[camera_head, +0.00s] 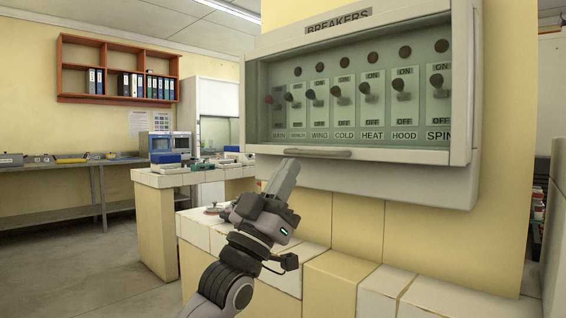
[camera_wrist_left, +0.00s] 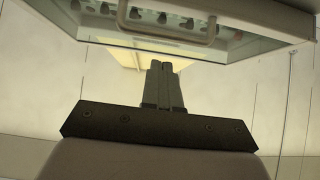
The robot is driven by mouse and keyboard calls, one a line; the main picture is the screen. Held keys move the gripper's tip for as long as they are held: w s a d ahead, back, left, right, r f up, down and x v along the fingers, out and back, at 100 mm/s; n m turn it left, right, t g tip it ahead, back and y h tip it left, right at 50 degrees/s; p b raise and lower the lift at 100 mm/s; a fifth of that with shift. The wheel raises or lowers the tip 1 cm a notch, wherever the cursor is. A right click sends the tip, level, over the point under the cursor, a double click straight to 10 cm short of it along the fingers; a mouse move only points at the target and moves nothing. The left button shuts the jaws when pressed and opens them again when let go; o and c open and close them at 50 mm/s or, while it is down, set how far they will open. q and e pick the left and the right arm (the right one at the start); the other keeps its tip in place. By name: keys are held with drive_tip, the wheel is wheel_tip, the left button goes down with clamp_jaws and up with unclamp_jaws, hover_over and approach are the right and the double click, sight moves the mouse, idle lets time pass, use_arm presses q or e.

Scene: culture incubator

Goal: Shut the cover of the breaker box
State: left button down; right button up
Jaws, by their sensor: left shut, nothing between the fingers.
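The breaker box (camera_head: 390,182) is mounted on the yellow wall column, with a row of dark switches behind its greenish clear cover (camera_head: 262,78). The cover hangs down over the switches, with a grey bar handle (camera_head: 317,153) along its bottom edge. I cannot tell whether it sits flush. The handle also shows in the left wrist view (camera_wrist_left: 165,36), above the fingers. My left gripper (camera_head: 288,165) is shut and empty, pointing up just below the handle's left end. Its closed fingers also show in the left wrist view (camera_wrist_left: 162,68). My right gripper is out of view.
A ledge of white and yellow blocks (camera_head: 330,280) runs below the box. A counter with a blue-and-white device (camera_head: 165,147) stands to the left. An orange shelf with binders (camera_head: 118,70) hangs on the back wall. Open floor lies at the lower left.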

use_arm(q)
drive_tip(key=s+a+f+n+g+y, duration=0.15)
drive_tip(key=s+a+f+y, duration=0.35)
drive_tip(key=f, duration=0.9)
drive_tip(key=s+f+n+g+y, duration=0.1)
drive_tip(key=s+f+g+y, duration=0.15)
drive_tip(key=s+f, duration=0.75)
drive_tip(key=s+a+f+n+g+y, duration=0.2)
drive_tip(key=a+f+g+y, duration=0.1)
drive_tip(key=f, duration=1.5)
drive_tip(key=s+a+f+g+y, duration=0.2)
drive_tip(key=s+a+f+g, duration=0.15)
drive_tip(key=s+f, duration=0.55)
drive_tip(key=s+a+r+y+p, duration=0.1)
drive_tip(key=s+a+r+p, duration=0.1)
drive_tip(key=r+p, duration=0.5)
drive_tip(key=s+a+r+g+y+p, duration=0.1)
drive_tip(key=r+p, duration=0.7)
drive_tip(key=p, duration=0.9)
drive_tip(key=shift+s+a+p, duration=0.35)
drive_tip(key=shift+s+a, duration=0.1)
drive_tip(key=shift+a, duration=0.4)
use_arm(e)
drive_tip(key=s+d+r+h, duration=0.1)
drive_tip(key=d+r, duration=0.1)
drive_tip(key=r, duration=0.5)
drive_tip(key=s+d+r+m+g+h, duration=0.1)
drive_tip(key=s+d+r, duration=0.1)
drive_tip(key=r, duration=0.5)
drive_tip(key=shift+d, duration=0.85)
